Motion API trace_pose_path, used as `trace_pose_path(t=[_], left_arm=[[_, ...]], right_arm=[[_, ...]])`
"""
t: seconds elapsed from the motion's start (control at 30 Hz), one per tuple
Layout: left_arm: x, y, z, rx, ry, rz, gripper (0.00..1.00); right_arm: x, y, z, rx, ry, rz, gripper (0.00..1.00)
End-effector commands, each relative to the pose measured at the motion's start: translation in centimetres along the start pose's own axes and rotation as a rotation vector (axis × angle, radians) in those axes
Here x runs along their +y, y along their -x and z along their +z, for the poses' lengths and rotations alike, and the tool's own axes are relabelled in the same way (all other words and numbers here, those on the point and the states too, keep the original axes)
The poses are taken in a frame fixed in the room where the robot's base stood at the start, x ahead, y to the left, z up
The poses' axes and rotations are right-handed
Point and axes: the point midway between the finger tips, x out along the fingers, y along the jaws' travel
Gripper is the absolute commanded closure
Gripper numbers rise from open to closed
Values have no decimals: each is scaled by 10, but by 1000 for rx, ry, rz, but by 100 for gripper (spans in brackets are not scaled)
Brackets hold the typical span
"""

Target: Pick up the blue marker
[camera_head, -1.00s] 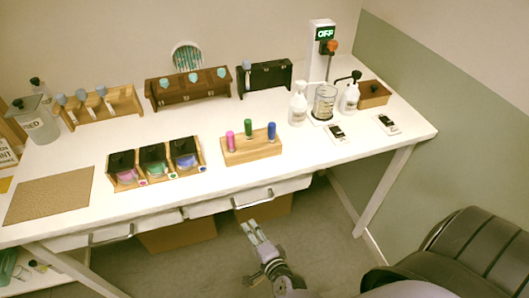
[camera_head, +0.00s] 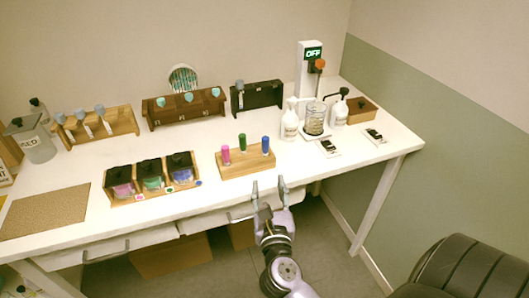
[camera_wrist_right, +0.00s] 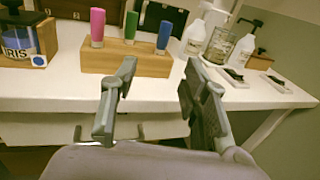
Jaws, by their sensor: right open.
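The blue marker (camera_head: 265,146) stands upright at the right end of a light wooden holder (camera_head: 245,167) near the table's front edge. A green marker (camera_head: 242,142) and a pink marker (camera_head: 226,155) stand in the same holder. In the right wrist view the blue marker (camera_wrist_right: 164,37) shows beyond the fingers, between the two fingertips. My right gripper (camera_head: 269,187) is open and empty, in front of the table edge and apart from the holder. It also shows in the right wrist view (camera_wrist_right: 160,75). My left gripper is not in view.
White pump bottles (camera_head: 290,122) and a glass beaker (camera_head: 314,119) stand right of the holder, by a stirrer device (camera_head: 309,75). A wooden rack with dark-capped jars (camera_head: 152,177) is at left. A drawer handle (camera_head: 240,216) juts below the table edge.

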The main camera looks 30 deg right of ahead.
Motion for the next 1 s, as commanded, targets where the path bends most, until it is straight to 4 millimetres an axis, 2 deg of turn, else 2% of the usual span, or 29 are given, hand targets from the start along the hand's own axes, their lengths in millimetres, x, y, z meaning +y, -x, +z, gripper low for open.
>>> trace_pose_path(t=[0.17, 0.5, 0.6, 0.87, 1.0], left_arm=[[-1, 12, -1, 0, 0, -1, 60], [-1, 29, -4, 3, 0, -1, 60], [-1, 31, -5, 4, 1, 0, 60], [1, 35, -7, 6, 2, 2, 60], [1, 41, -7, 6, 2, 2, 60]], right_arm=[[-1, -27, 7, -4, -11, -3, 58], [-2, -99, 5, -3, -7, -3, 58], [-1, -112, 3, -2, -7, -1, 58], [-3, -131, 2, -1, -5, -2, 58], [-8, -152, 1, -3, -4, -2, 58]])
